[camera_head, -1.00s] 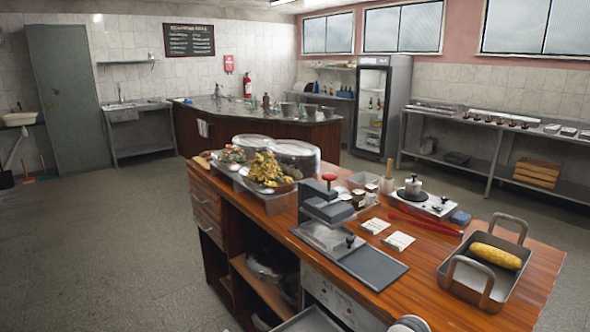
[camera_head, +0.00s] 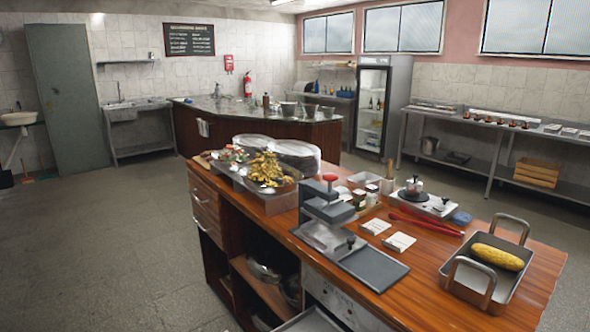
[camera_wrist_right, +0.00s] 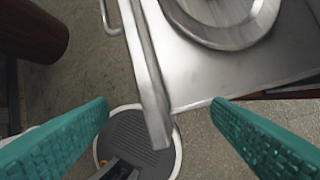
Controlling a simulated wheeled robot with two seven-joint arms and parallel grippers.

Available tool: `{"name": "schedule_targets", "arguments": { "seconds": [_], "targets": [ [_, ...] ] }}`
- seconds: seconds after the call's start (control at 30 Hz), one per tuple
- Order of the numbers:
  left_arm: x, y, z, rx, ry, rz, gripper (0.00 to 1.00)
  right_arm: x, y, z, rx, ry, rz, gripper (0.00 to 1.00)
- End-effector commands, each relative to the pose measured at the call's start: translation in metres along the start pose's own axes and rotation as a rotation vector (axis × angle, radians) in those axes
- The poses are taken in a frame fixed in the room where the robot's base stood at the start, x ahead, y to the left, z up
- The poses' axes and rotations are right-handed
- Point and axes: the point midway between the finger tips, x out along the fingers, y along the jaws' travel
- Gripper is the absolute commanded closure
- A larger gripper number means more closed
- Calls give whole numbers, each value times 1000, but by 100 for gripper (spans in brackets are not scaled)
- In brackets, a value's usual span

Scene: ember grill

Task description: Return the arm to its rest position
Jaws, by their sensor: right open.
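My right gripper (camera_wrist_right: 160,105) shows in the right wrist view as two teal ribbed fingers, spread wide with nothing held between them. Past the fingers are a metal edge and a metal surface (camera_wrist_right: 200,75) with a round metal piece (camera_wrist_right: 222,12) on it. Neither gripper shows in the head view, and my left gripper is in no view.
A wooden counter (camera_head: 420,285) holds a press (camera_head: 328,215), food trays and a roasting pan (camera_head: 493,289) with a yellow corn cob (camera_head: 497,256). Shelves below it hold metal bowls. Open floor (camera_head: 90,260) lies to the left.

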Motion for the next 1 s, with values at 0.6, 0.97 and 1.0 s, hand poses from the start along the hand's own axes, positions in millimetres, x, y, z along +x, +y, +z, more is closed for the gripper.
{"name": "schedule_targets", "arguments": {
  "seconds": [0.6, 0.97, 1.0],
  "targets": [
    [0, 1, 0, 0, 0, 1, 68, -31, -50, -87, 155, 33, -263, 27],
    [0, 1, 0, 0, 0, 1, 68, 54, -66, -105, 155, 68, -251, 27],
    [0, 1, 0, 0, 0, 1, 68, 66, -68, -109, 155, 74, -250, 27]
  ]
}}
